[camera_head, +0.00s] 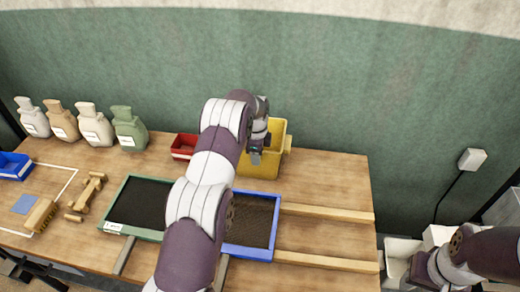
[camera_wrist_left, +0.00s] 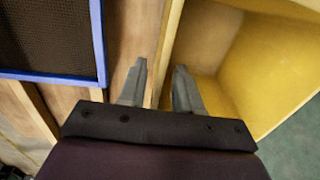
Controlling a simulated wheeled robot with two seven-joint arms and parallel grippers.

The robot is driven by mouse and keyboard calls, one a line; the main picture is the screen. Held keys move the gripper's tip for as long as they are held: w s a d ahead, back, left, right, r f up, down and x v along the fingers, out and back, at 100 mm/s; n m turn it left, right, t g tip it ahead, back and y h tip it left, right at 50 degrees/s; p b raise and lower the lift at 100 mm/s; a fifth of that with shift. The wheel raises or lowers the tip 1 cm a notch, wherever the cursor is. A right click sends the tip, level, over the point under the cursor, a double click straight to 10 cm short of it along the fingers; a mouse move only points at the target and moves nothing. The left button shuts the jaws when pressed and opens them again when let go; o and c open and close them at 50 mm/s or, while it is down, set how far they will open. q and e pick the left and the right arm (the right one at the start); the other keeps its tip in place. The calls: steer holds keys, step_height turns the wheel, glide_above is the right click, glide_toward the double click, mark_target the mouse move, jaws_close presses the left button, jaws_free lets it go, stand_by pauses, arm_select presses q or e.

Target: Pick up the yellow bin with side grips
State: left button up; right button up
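The yellow bin (camera_head: 278,135) stands at the back of the wooden table, partly hidden behind my left arm. A wooden side grip (camera_head: 288,144) shows on its right side; its left side is hidden in the head view. My left gripper (camera_head: 256,156) is at the bin's left side, pointing down. In the left wrist view its two fingers (camera_wrist_left: 162,75) are apart, with the bin's pale wooden edge (camera_wrist_left: 168,45) between them. One finger is outside over the table, the other over the yellow interior (camera_wrist_left: 235,75). My right arm shows at the lower right; its fingertips cannot be made out.
A blue-rimmed tray (camera_head: 262,256) and a green-rimmed tray (camera_head: 119,190) lie in front. A red bin (camera_head: 183,147) is left of my arm. Two wooden rails (camera_head: 325,212) run to the right. Sacks (camera_head: 95,126) stand back left. The table right of the bin is clear.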

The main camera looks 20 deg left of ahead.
arm_select(q)
steer(key=shift+s+a+f, duration=0.1)
steer(key=shift+a+f, duration=0.05)
steer(key=shift+f, duration=1.1)
jaws_close()
